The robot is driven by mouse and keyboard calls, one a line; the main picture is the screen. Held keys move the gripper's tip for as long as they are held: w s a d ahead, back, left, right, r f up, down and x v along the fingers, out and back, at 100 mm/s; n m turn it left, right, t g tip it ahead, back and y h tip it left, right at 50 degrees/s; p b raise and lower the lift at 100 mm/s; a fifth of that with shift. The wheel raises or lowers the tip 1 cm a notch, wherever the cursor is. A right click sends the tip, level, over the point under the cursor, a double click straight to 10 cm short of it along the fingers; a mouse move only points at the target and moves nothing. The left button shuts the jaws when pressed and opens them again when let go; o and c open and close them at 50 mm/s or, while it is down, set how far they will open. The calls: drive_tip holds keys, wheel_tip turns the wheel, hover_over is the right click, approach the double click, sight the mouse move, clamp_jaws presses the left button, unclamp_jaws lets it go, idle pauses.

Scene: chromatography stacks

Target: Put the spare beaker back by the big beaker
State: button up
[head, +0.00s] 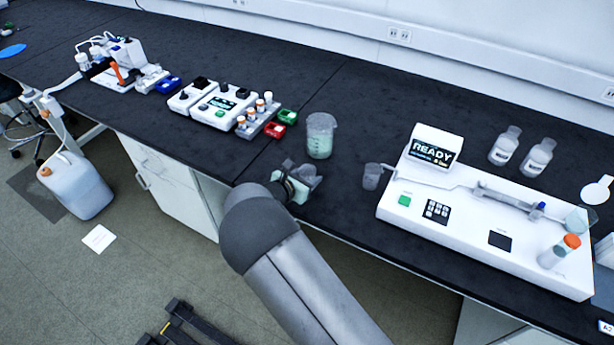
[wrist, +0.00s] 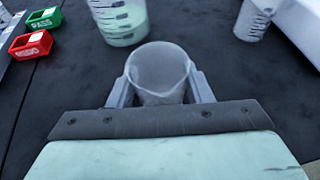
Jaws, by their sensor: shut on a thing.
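My gripper (wrist: 158,95) is shut on a small clear beaker (wrist: 160,70), which sits upright between the two fingers in the wrist view. In the head view my gripper (head: 303,178) is low over the black bench near its front edge, partly hidden by my arm. The big beaker (head: 320,135) has graduation marks and pale green liquid. It stands just beyond the held beaker, with a small gap, and also shows at the top of the wrist view (wrist: 118,20). Whether the held beaker touches the bench I cannot tell.
Another small beaker (head: 372,176) stands to the right, beside the white READY instrument (head: 440,215). Red (head: 275,130) and green (head: 288,116) trays lie left of the big beaker, by a vial rack (head: 256,122). Two bottles stand behind the instrument. The bench behind the big beaker is clear.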

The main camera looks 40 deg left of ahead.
drive_tip(key=shift+f, duration=0.15)
drive_tip(key=o, duration=1.1)
drive_tip(key=shift+c, duration=0.2)
drive_tip(key=shift+r, duration=0.25)
drive_tip(key=b+v, duration=0.1)
drive_tip(key=v, duration=1.1)
drive_tip(key=shift+b, duration=0.3)
